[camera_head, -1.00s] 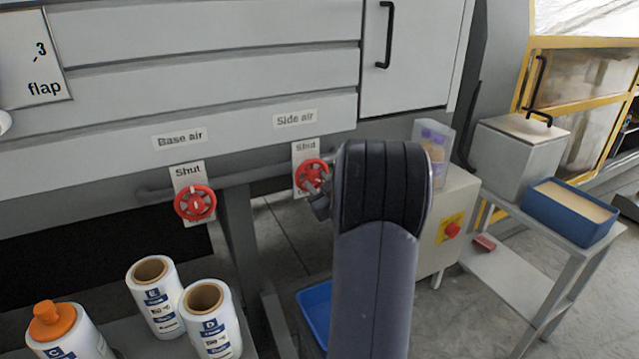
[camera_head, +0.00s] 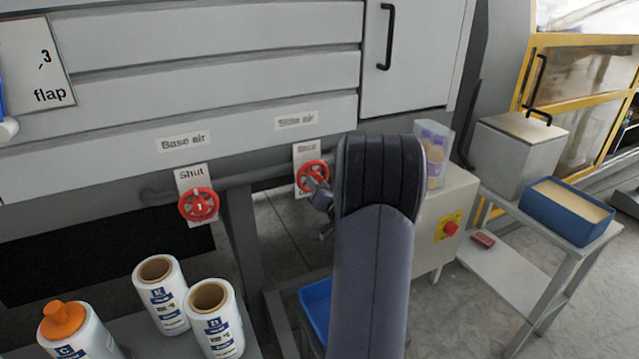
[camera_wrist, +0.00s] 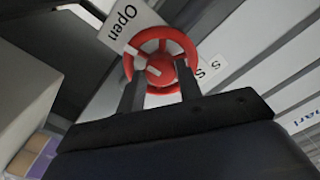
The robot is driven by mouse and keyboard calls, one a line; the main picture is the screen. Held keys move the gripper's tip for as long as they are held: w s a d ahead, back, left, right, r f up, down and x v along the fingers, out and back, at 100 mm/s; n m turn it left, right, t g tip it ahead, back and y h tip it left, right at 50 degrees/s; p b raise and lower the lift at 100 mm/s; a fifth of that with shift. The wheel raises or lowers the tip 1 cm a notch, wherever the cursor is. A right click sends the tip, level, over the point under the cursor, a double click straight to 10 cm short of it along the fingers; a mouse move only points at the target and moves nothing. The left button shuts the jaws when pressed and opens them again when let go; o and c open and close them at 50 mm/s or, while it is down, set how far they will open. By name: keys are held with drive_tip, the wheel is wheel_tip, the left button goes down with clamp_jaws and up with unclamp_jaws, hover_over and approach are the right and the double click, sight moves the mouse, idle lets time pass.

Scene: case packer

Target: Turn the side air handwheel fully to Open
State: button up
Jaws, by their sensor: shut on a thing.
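The side air handwheel (camera_head: 312,176) is red and sits on the pipe below the "Side air" label (camera_head: 297,120). A plate behind it reads "Shut" above the wheel in the head view. In the wrist view the handwheel (camera_wrist: 160,62) shows close up, with the "Open" end of the plate (camera_wrist: 127,22) at upper left. My gripper (camera_wrist: 160,75) is shut on the wheel, its two dark fingers reaching onto the red rim. In the head view my arm hides the wheel's right part and most of the gripper.
The red base air handwheel (camera_head: 198,205) is to the left on the same pipe (camera_head: 245,178). A blue bin (camera_head: 316,300) is on the floor below. A grey cabinet (camera_head: 445,215) stands at right.

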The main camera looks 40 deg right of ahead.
drive_tip(key=shift+m, duration=0.6)
drive_tip(key=o, duration=1)
drive_tip(key=shift+c, duration=0.2)
drive_tip(key=b+v, duration=0.1)
drive_tip(key=v, duration=0.9)
drive_tip(key=shift+s+a, duration=0.2)
drive_tip(key=shift+s, duration=0.15)
drive_tip(key=shift+w, duration=0.1)
